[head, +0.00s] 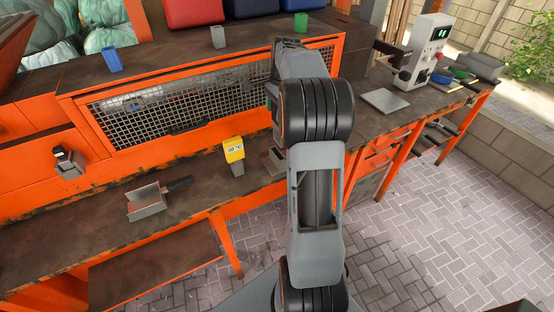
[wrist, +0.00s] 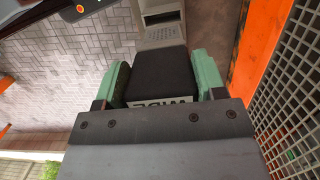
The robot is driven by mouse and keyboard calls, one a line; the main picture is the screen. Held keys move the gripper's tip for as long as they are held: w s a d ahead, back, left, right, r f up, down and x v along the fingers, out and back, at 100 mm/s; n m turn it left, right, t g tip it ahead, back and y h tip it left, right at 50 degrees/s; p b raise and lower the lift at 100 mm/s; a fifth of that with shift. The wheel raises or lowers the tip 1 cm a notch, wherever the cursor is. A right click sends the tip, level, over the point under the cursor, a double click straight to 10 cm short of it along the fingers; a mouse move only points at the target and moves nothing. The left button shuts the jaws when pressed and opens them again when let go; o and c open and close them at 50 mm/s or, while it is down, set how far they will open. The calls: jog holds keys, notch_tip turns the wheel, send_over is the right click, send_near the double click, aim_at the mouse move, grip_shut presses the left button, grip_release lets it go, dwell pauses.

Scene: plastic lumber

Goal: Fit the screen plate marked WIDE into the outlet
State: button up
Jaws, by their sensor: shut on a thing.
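In the wrist view my gripper (wrist: 162,76) has its green fingers shut on the WIDE screen plate (wrist: 160,70), seen as a black block between them. A pale label strip on its near edge reads WIDE upside down, partly covered by the gripper body. Beyond it stands a grey housing (wrist: 163,32) with a dark opening, which may be the outlet. I cannot tell whether the plate touches it. In the head view my arm hides most of the gripper and the plate. A grey part (head: 272,161) shows just left of my arm, partly hidden.
An orange-framed mesh guard (head: 180,105) is left of my arm; its mesh runs close by on the right in the wrist view. A flat grey plate (head: 385,100) lies on the right bench.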

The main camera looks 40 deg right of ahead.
aim_at(277, 133)
jog(key=shift+f+p, duration=0.55)
jog(key=shift+f, duration=4.2)
jog(key=shift+f, duration=0.15)
jog(key=o, duration=1)
jog(key=shift+f+b, duration=0.1)
jog(key=shift+b, duration=0.2)
